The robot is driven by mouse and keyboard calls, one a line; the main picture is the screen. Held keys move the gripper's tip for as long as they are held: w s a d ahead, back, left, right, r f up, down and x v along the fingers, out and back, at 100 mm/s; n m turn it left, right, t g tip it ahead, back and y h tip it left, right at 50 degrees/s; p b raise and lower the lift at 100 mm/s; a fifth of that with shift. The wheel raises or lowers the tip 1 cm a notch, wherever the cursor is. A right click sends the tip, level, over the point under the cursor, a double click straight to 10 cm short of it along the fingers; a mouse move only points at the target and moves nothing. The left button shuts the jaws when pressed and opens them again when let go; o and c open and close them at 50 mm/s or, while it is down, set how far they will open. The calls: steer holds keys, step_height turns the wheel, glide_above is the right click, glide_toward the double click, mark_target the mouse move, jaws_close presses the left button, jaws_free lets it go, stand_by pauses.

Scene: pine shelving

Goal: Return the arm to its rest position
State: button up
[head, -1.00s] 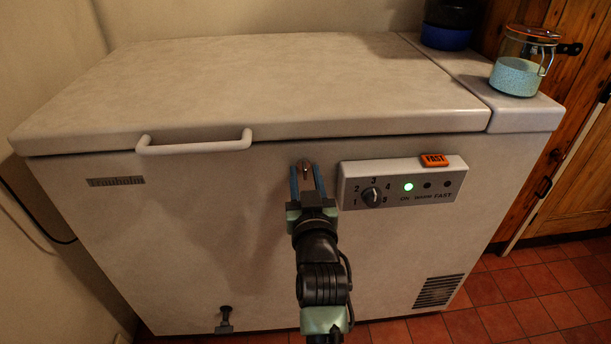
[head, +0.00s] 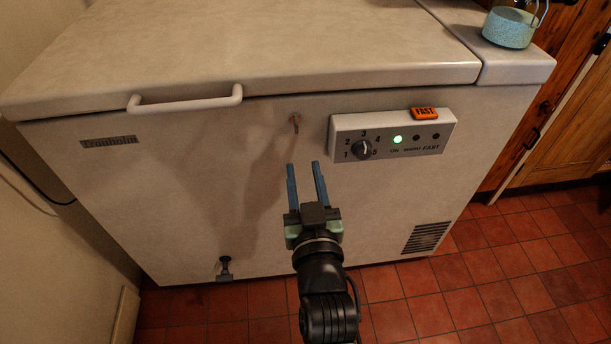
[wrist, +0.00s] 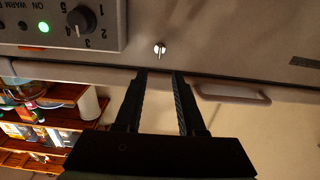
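My gripper (head: 304,164) is in front of the white chest freezer (head: 180,210), below and left of its control panel. Its two blue fingers are apart with nothing between them. A small metal key or lock piece (head: 295,122) sticks out of the freezer front just above the fingertips, apart from them. The wrist view, which is upside down, shows the open fingers (wrist: 160,72) and the same metal piece (wrist: 159,48) beyond the tips. My arm reaches up from the bottom of the head view.
The freezer lid (head: 250,50) is shut, with a white handle (head: 185,103). Red tiled floor (head: 480,290) is open.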

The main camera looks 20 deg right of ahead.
steer(key=shift+s+a, duration=0.2)
steer(key=shift+s, duration=0.5)
steer(key=w+a+r+n+t+y, duration=0.15)
steer(key=a+r, duration=0.25)
steer(key=r, duration=0.7)
steer(key=w+a+r+t+y, duration=0.1)
steer(key=a+r+t, duration=0.2)
steer(key=r, duration=0.8)
steer(key=s+a+r+n+t+y, duration=0.1)
steer(key=s+a+r+t, duration=0.2)
steer(key=r, duration=0.5)
steer(key=s+a+r+t+y, duration=0.1)
steer(key=s+a+r, duration=0.2)
steer(key=s+r, duration=0.3)
steer(key=s+a+r+n+t+y, duration=0.1)
steer(key=s+a+r+t, duration=0.15)
steer(key=r, duration=0.65)
step_height(320, 180, up, 29)
steer(key=g+p, duration=0.1)
steer(key=p, duration=2.8)
steer(key=shift+f, duration=0.2)
steer(key=shift+w+m+h, duration=0.1)
steer(key=shift+m+h, duration=0.15)
